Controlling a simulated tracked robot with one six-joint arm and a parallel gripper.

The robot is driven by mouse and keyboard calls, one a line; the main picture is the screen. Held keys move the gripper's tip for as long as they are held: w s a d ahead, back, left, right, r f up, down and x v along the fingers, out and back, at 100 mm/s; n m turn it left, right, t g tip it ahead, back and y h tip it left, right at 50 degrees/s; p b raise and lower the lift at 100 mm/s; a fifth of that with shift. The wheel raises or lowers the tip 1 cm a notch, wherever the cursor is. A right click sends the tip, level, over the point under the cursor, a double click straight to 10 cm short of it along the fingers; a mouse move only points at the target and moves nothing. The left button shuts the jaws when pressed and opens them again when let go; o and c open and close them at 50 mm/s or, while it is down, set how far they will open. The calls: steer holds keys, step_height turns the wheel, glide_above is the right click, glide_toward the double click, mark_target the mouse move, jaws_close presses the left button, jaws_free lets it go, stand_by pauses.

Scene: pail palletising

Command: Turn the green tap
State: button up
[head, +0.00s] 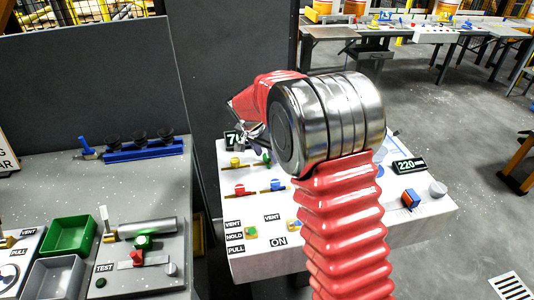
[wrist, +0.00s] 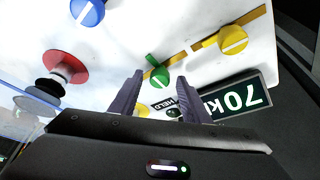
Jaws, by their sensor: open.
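The green tap (wrist: 157,73) shows in the wrist view on a yellow pipe line of the white panel. It lies between the tips of my gripper's two dark fingers (wrist: 160,78). The fingers are open and apart, one on each side of the tap; I cannot tell whether either touches it. In the head view the green tap (head: 267,158) is small, beside the yellow tap (head: 235,161). My gripper (head: 252,138) is mostly hidden there behind my red and steel arm.
The yellow tap (wrist: 232,40) is close on the right in the wrist view, the blue tap (wrist: 88,12) at upper left. A red mushroom button (wrist: 66,67) stands at left. A 70k display (wrist: 240,97) is near the right finger. Another bench (head: 120,190) is at left in the head view.

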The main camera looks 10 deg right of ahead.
steer(key=v, duration=1.3)
steer(key=shift+s+a+r, duration=0.2)
steer(key=shift+r, duration=0.1)
steer(key=shift+n, duration=0.3)
steer(key=s+f+n+y, duration=0.1)
steer(key=s+f+n, duration=0.2)
steer(key=s+n, duration=0.45)
steer(key=s+d+r+t+y, duration=0.1)
steer(key=s+d+r, duration=0.1)
steer(key=s, duration=1.1)
steer(key=s+d+r+n+t+y, duration=0.1)
steer(key=s+d+r, duration=0.1)
steer(key=s, duration=1.1)
steer(key=shift+s+d+r+t, duration=0.3)
steer(key=shift+d+r, duration=0.1)
steer(key=shift+r, duration=0.3)
